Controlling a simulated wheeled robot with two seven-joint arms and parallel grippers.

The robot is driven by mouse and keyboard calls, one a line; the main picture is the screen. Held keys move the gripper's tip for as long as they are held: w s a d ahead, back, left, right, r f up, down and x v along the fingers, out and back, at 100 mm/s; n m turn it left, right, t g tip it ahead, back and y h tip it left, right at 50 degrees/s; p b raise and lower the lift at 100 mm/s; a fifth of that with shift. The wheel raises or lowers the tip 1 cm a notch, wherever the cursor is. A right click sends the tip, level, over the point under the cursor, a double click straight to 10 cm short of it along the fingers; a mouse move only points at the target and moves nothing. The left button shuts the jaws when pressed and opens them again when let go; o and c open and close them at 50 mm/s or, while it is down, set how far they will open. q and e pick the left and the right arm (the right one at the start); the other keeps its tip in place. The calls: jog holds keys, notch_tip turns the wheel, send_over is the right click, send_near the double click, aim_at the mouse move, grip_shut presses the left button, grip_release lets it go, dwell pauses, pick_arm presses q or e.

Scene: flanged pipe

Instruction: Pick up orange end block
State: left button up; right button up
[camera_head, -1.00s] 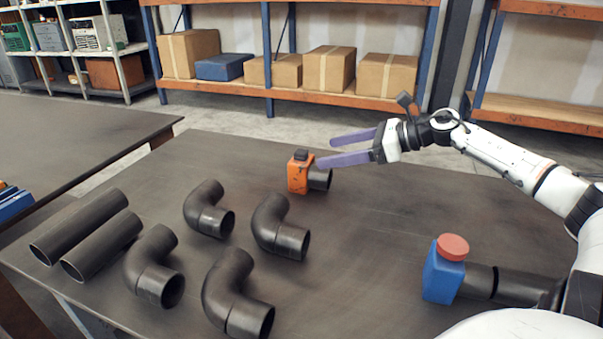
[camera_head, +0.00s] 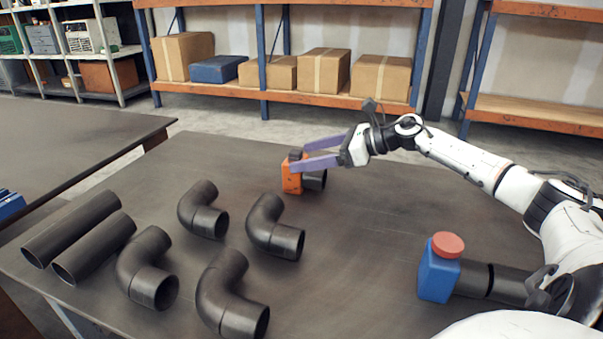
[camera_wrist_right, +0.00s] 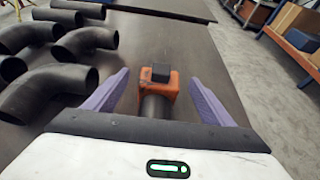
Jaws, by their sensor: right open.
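The orange end block (camera_head: 291,178) stands on the dark table, with a black knob on top and a short black pipe stub (camera_head: 315,180) on its right side. My right gripper (camera_head: 297,155) is open with purple fingers, reaching in from the right at the block. In the right wrist view, the orange end block (camera_wrist_right: 162,84) lies between the two spread fingers (camera_wrist_right: 160,92), with gaps on both sides and the stub toward the palm. My left gripper is not in view.
Several black pipe elbows (camera_head: 275,228) and two straight pipes (camera_head: 72,226) lie on the left of the table. A blue block with a red cap (camera_head: 438,272) joined to a black pipe stands at the right front. The table's middle right is clear.

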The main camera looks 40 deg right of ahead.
jog(key=shift+x, duration=1.2)
grip_shut()
jog(key=shift+w+d+r, duration=0.1)
jog(key=shift+r, duration=0.2)
